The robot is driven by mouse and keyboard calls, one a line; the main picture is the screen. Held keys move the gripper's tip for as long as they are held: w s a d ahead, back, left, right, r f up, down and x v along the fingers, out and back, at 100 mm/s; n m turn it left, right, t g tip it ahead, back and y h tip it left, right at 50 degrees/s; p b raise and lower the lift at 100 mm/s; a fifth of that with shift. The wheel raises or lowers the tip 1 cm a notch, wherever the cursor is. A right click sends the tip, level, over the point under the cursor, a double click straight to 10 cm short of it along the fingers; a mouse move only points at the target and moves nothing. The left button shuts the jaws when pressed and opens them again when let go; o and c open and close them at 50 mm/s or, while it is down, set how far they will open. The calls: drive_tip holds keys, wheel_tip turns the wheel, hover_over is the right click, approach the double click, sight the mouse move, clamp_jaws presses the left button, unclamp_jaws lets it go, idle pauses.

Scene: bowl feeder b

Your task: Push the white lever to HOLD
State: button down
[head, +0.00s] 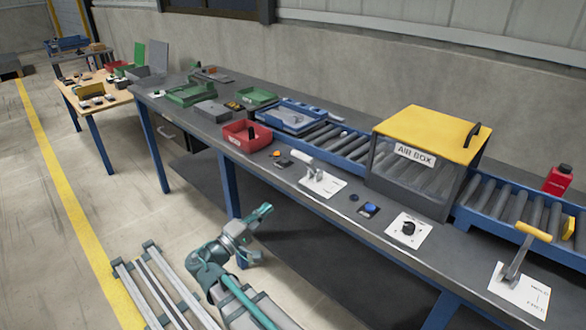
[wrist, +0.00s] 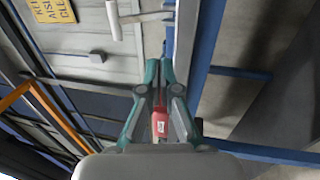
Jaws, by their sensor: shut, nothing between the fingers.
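The white lever (head: 302,158) stands on a white marked plate (head: 326,184) near the front edge of the long grey bench in the head view. Its handle leans to the left; the print on its plate is too small to read. My gripper (head: 264,209) is in front of the bench, lower left of the lever and apart from it. In the wrist view my gripper (wrist: 160,64) has its teal fingers shut and empty. I cannot make out the white lever for certain in the wrist view.
A red bin (head: 247,137) stands left of the lever and the yellow-topped air box (head: 428,135) right of it. A black knob (head: 408,228) and a yellow-handled lever (head: 533,231) are farther right. The bench's front edge (head: 300,197) lies between my gripper and the lever.

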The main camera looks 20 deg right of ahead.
drive_tip(key=r, duration=0.1)
drive_tip(key=r+h, duration=0.1)
drive_tip(key=r, duration=0.1)
drive_tip(key=a+r+h, duration=0.1)
drive_tip(key=shift+s+a+r+m+t, duration=0.1)
drive_tip(key=shift+s+r+m+t, duration=0.1)
drive_tip(key=shift+s+m+t, duration=0.15)
drive_tip(key=p, duration=0.2)
approach(309, 165)
wheel_tip(309, 165, up, 6)
drive_tip(key=w+d, duration=0.2)
drive_tip(key=shift+w+d, duration=0.3)
drive_tip(key=shift+d, duration=0.05)
drive_tip(key=shift+r, duration=0.15)
